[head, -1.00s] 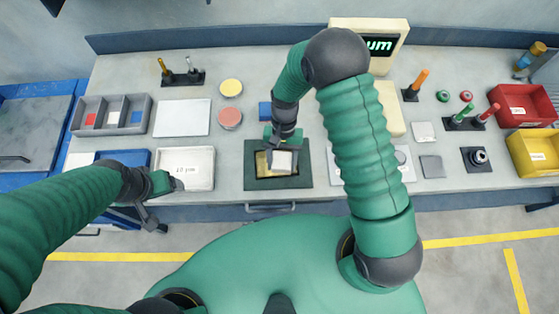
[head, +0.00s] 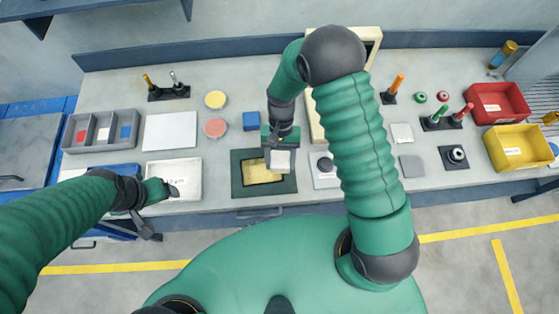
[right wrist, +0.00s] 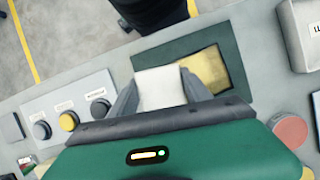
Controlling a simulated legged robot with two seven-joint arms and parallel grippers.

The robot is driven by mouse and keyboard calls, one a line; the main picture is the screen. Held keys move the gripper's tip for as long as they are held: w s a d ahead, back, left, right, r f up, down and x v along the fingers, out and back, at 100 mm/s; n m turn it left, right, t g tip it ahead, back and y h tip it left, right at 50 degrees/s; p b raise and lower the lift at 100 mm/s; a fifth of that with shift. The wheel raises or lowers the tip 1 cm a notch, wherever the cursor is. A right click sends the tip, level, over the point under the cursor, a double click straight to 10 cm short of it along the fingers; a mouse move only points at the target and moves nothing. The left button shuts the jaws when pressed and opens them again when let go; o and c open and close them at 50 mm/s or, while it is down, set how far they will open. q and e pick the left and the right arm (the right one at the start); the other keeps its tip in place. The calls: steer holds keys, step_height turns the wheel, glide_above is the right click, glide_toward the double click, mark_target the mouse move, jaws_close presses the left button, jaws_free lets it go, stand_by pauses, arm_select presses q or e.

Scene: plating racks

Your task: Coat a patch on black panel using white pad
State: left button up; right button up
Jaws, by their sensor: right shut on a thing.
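The black panel (head: 238,184) looks dark green-black and lies flat at the table's front edge, with a yellow-gold patch (head: 258,174) inside its frame. My right gripper (head: 281,150) is shut on the white pad (head: 281,162), over the right part of the patch and frame. In the right wrist view the pad (right wrist: 160,88) sits between both fingers, with the gold patch (right wrist: 205,70) beside it. I cannot tell whether the pad touches the panel. My left gripper (head: 160,208) is over the front of a white tray; its jaw opening is unclear.
The white tray (head: 152,167) stands left of the panel. A box with knobs (head: 325,180) is close on the right. Red (head: 498,102) and yellow (head: 512,149) bins stand far right.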

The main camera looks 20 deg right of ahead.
steer(key=shift+d+r+p, duration=0.15)
steer(key=shift+r+p, duration=0.15)
steer(key=shift+r, duration=0.2)
steer(key=shift+d+r+p, duration=0.15)
steer(key=shift+r+p, duration=0.15)
steer(key=shift+r, duration=0.2)
steer(key=shift+d+r, duration=0.3)
steer(key=shift+r, duration=0.05)
arm_select(q)
steer(key=shift+d+r, duration=0.3)
steer(key=shift+r, duration=0.35)
steer(key=shift+d+r, duration=0.25)
steer(key=shift+r, duration=0.35)
steer(key=shift+a, duration=0.1)
arm_select(e)
steer(key=shift+a, duration=0.15)
steer(key=shift+a, duration=0.3)
arm_select(q)
steer(key=shift+a+f, duration=0.1)
steer(key=shift+a, duration=0.25)
steer(key=shift+d, duration=0.15)
arm_select(e)
steer(key=shift+d, duration=0.2)
